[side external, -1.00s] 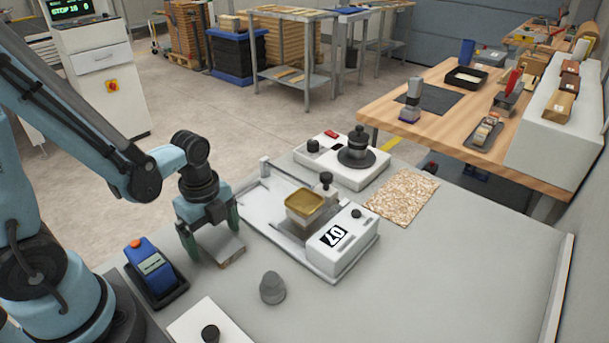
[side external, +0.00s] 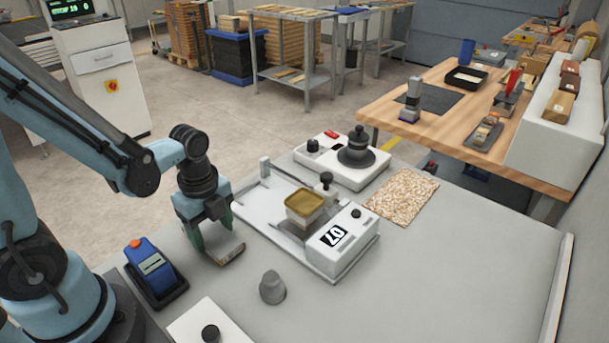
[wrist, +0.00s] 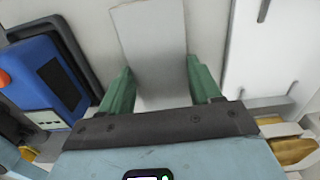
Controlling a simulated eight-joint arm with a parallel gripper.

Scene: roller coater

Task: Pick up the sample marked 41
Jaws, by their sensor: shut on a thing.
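A flat sample (side external: 226,250) with a pale grey top and a brownish edge is at my gripper, on the grey bench or very close to it. No number can be read on it. My gripper (side external: 212,232) points down and its green fingers are shut on the sample. In the wrist view the sample (wrist: 152,45) lies between the two fingertips (wrist: 160,75), one at each long edge, and sticks out beyond them.
A blue device (side external: 150,268) in a black holder stands close to the left of the sample. A white machine marked 07 (side external: 345,245), with a tan-topped tub (side external: 304,205), is to the right. A grey knob-like piece (side external: 271,288) stands in front. The bench's right side is clear.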

